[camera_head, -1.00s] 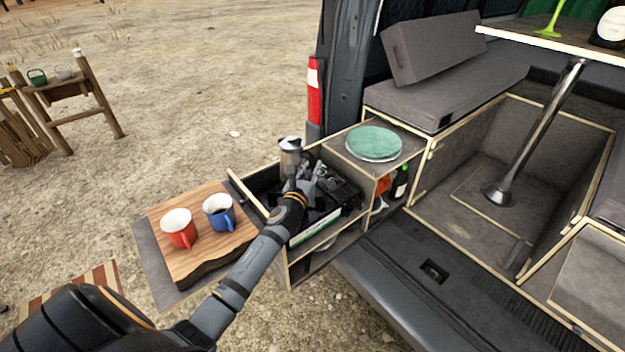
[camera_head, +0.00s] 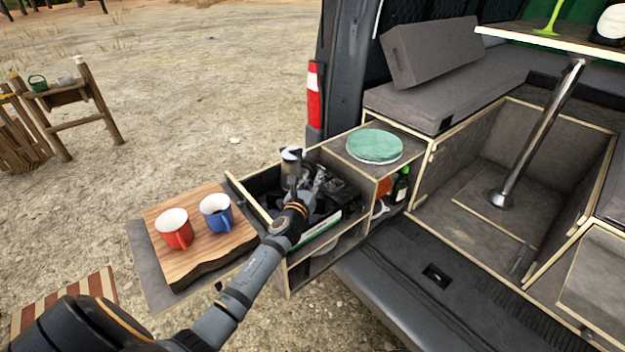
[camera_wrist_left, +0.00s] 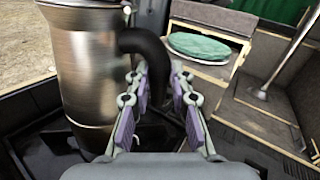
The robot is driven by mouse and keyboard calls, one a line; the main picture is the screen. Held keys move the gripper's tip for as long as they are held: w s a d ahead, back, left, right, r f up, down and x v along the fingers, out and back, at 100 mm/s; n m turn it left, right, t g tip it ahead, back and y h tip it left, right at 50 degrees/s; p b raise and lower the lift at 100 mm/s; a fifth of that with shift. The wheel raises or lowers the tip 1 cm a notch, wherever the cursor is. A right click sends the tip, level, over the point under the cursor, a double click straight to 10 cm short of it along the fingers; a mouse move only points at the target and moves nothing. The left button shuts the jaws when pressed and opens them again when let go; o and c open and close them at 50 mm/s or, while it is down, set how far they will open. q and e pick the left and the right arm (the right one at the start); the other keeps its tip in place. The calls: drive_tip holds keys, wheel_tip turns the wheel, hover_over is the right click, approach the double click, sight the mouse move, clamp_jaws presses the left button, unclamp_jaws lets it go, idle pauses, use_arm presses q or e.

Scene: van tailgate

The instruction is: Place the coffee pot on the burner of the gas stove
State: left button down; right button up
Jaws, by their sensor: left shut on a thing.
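The coffee pot (camera_head: 291,157) is a metal pot with a dark handle, above the pull-out drawer beside the van. In the left wrist view the pot (camera_wrist_left: 88,75) fills the left side and looks upright. My left gripper (camera_head: 305,182) is shut on the pot's black handle, which passes between the fingers (camera_wrist_left: 170,95) in the left wrist view. The gas stove is mostly hidden; dark parts in the drawer (camera_head: 338,192) behind my gripper may belong to it, but I cannot tell its burner. My right gripper is not in view.
A red mug (camera_head: 174,229) and a blue mug (camera_head: 217,212) stand on a wooden board (camera_head: 190,257) left of the drawer. Green plates (camera_head: 375,146) sit on the cabinet top behind. A bottle (camera_head: 400,185) stands in the shelf below. The van's tailgate opening lies right.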

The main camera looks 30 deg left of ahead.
use_arm(q)
drive_tip(key=c, duration=1.6)
unclamp_jaws()
drive_tip(key=shift+s+f, duration=0.15)
drive_tip(key=shift+f, duration=0.45)
drive_tip(key=o, duration=0.4)
drive_tip(key=shift+w+a, duration=0.15)
drive_tip(key=shift+w, duration=0.05)
drive_tip(key=shift+s+r, duration=0.1)
drive_tip(key=shift+r, duration=0.05)
drive_tip(key=shift+r, duration=0.15)
drive_tip(key=shift+r+p, duration=0.5)
drive_tip(key=shift+p, duration=0.15)
drive_tip(key=shift+s+d+b, duration=0.4)
drive_tip(key=shift+s, duration=1.55)
drive_tip(key=shift+s+d+b, duration=0.35)
drive_tip(key=shift+s+b, duration=0.05)
drive_tip(key=shift+s, duration=1.55)
drive_tip(key=shift+s+d+b, duration=0.4)
drive_tip(key=shift+s, duration=1.55)
